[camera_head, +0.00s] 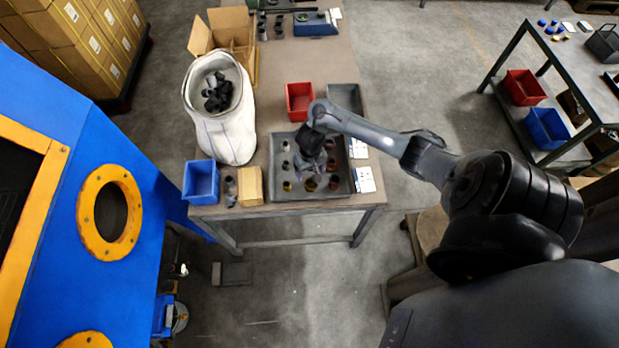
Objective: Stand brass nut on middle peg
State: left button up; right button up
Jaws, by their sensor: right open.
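A grey tray (322,196) with several pegs and small round parts lies at the front of the workbench. A yellowish part (287,186) in its front row looks like the brass nut, but it is too small to be sure. Reddish-brown parts (310,185) stand to its right. My right gripper (312,168) reaches down over the tray's middle, fingers apart. It covers the middle of the tray, so the middle peg is hidden. I cannot make out anything between the fingers. My left gripper is not in view.
A white sack (226,136) of dark parts stands left of the tray, with a blue bin (201,182) and a cardboard block (250,186) in front. A red bin (299,101) and a grey bin (345,97) stand behind. White cards (364,180) lie on the right.

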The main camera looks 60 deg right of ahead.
aim_at(311, 181)
notch_tip(311, 181, down, 2)
jog(key=shift+s+a+f, duration=0.15)
jog(key=shift+f, duration=0.1)
jog(key=shift+f+b, duration=0.3)
jog(key=shift+b, duration=0.05)
jog(key=shift+f+b, duration=1.15)
jog(key=shift+f, duration=1.4)
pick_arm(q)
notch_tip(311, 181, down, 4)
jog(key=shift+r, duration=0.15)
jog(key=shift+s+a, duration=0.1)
pick_arm(e)
jog(key=c, duration=1.3)
jog(key=shift+r, duration=0.1)
